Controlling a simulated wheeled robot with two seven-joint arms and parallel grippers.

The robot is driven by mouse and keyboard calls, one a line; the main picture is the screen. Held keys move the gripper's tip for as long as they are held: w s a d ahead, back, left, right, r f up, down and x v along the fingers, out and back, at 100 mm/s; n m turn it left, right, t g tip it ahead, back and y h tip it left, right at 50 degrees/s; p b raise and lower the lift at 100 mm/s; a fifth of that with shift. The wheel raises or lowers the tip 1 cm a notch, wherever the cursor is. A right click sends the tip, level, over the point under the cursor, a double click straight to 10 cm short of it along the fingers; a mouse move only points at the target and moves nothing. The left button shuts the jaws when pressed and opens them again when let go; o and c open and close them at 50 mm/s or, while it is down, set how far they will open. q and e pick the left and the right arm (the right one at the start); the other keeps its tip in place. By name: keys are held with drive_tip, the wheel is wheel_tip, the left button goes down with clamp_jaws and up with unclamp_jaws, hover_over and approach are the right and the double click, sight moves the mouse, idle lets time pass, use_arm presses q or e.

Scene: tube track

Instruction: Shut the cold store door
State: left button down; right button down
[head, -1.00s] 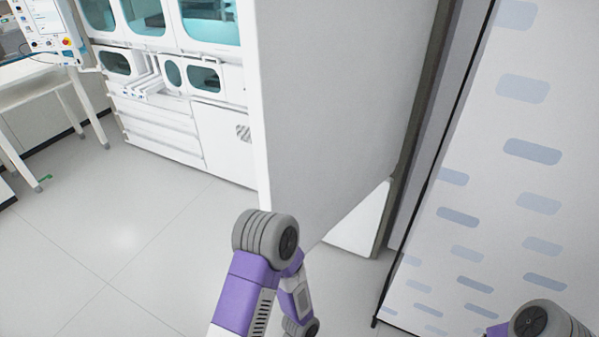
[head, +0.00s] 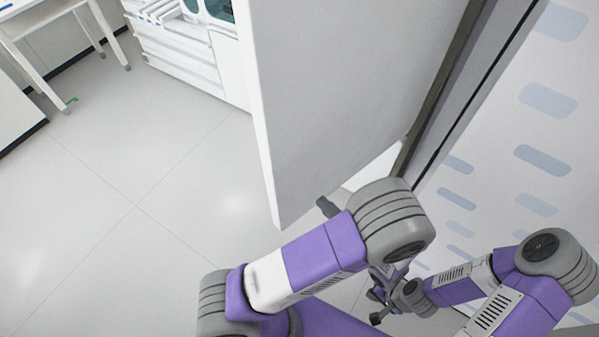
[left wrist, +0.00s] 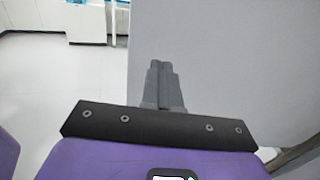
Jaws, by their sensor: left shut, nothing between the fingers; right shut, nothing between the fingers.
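The cold store door (head: 340,90) is a tall pale grey panel standing open in the head view, its free edge to the left and its far side by the dark frame (head: 440,95). My left gripper (head: 324,204) is shut and empty, in front of the door's lower part. In the left wrist view, its closed fingers (left wrist: 160,68) point at the door's grey face (left wrist: 225,60), just right of the free edge. I cannot tell whether they touch it. My right gripper (head: 378,317) is shut and empty, low in the head view, clear of the door.
A white wall with blue-grey dashes (head: 540,140) stands at the right. White lab cabinets (head: 185,45) are behind the door, and a white table (head: 50,25) is at the far left. The pale floor (head: 140,190) left of the door is clear.

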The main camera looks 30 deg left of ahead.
sight(291, 170)
use_arm(q)
drive_tip(key=p+x, duration=0.2)
drive_tip(key=x, duration=0.9)
drive_tip(key=shift+a, duration=0.1)
